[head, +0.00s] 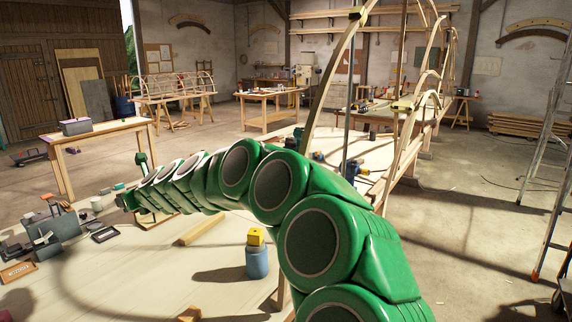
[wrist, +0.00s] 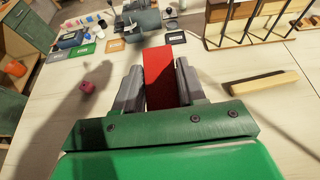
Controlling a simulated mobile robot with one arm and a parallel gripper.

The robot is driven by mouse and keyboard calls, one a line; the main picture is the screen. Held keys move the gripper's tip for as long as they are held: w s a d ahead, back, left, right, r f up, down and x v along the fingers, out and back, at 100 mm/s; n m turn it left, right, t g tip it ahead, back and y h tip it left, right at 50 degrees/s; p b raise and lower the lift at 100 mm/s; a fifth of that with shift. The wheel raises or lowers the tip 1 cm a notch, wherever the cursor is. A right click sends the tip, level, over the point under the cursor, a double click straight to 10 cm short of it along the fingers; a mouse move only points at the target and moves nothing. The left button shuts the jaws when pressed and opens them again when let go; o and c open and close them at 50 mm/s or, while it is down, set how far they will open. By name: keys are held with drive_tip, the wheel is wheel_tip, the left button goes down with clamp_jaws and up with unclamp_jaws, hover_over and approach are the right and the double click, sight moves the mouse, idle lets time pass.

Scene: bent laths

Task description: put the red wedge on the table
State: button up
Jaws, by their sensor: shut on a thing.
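The red wedge (wrist: 160,75) is a red block between the two grey fingers of my gripper (wrist: 158,88) in the wrist view. My gripper is shut on it and holds it over a pale table top (wrist: 240,120). Its far end and underside are hidden, so I cannot tell how high it is. In the head view the same broad table top (head: 140,270) lies in front of me, and my green arm reaches left over it. The wedge cannot be made out there.
A wooden bar (wrist: 264,82) lies right of my gripper, and a small pink-red object (wrist: 87,87) lies left. A wooden rack (wrist: 255,25) and grey tool holder (wrist: 140,22) stand beyond. A blue jar with a yellow block (head: 256,237) stands near my arm.

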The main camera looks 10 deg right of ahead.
drive_tip(key=w+d+r+n, duration=0.1)
drive_tip(key=w+d+r, duration=0.1)
drive_tip(key=d+r, duration=0.95)
drive_tip(key=w+d+r, duration=0.2)
drive_tip(key=d+r, duration=0.6)
drive_tip(key=d, duration=0.7)
drive_tip(key=s+d+r+g, duration=0.15)
drive_tip(key=s+d, duration=0.25)
drive_tip(key=d, duration=0.5)
drive_tip(key=s+d+r+y, duration=0.1)
drive_tip(key=s+d+r, duration=0.25)
drive_tip(key=d, duration=0.65)
drive_tip(key=s+d+r, duration=0.1)
drive_tip(key=s+d, duration=0.4)
drive_tip(key=d, duration=0.4)
drive_tip(key=m+t+h, duration=0.1)
drive_tip(key=t, duration=0.1)
hover_over(274, 247)
wheel_tip(274, 247, down, 45)
drive_tip(key=shift+w+f, duration=0.1)
drive_tip(key=shift+f, duration=5.05)
